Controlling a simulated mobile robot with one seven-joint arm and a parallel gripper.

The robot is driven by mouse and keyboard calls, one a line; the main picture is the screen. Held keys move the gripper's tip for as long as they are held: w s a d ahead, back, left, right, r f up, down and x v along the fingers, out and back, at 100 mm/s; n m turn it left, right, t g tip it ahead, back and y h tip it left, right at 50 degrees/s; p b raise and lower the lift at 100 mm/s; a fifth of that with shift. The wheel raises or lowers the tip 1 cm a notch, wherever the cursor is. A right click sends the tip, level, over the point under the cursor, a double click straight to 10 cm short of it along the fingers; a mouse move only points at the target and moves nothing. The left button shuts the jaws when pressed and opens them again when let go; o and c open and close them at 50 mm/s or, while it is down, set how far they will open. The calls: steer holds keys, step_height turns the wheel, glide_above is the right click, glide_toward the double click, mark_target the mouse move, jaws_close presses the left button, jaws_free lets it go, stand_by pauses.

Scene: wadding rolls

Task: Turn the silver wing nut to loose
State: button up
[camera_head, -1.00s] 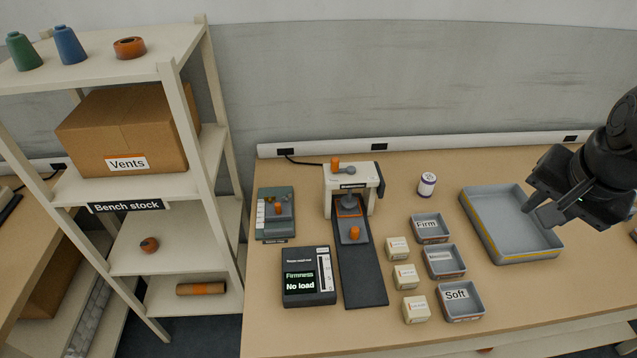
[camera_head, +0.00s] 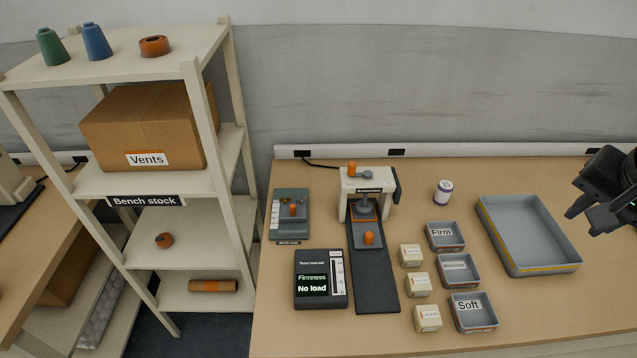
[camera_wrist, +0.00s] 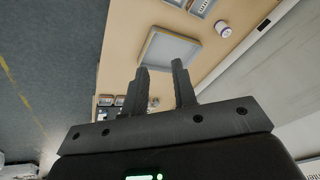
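A small grey winged piece, which looks like the silver wing nut (camera_head: 364,171), sits on top of the white press frame (camera_head: 385,179) on the bench. An orange knob (camera_head: 351,168) stands just left of it. The piece is too small to tell how tight it is. My gripper (camera_head: 580,214) is at the far right edge of the head view, above the bench and well away from the press. In the wrist view my gripper (camera_wrist: 160,68) has its two fingers apart with nothing between them. I cannot make out the wing nut in the wrist view.
A grey tray (camera_head: 574,268) lies between my gripper and the press, with a white jar (camera_head: 443,192) to its left. Labelled bins (camera_head: 467,328) and small boxes (camera_head: 427,319) stand right of the press. A display reading "No load" (camera_head: 321,279) is in front.

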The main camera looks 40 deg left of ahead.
steer(key=w+a+f+g, duration=0.15)
steer(key=w+a, duration=0.25)
steer(key=a, duration=0.6)
steer(key=w+a+f+m, duration=0.15)
steer(key=w+a, duration=0.25)
steer(key=a, duration=0.6)
steer(key=w+a+f+g, duration=0.15)
steer(key=w+a, duration=0.25)
steer(key=a, duration=0.6)
steer(key=h, duration=0.2)
glide_above(302, 200)
step_height(302, 200, down, 20)
steer(key=shift+g, duration=0.4)
steer(key=f, duration=0.9)
steer(key=shift+s+f, duration=0.35)
steer(key=shift+f, duration=0.05)
steer(key=shift+c, duration=0.3)
jaws_close()
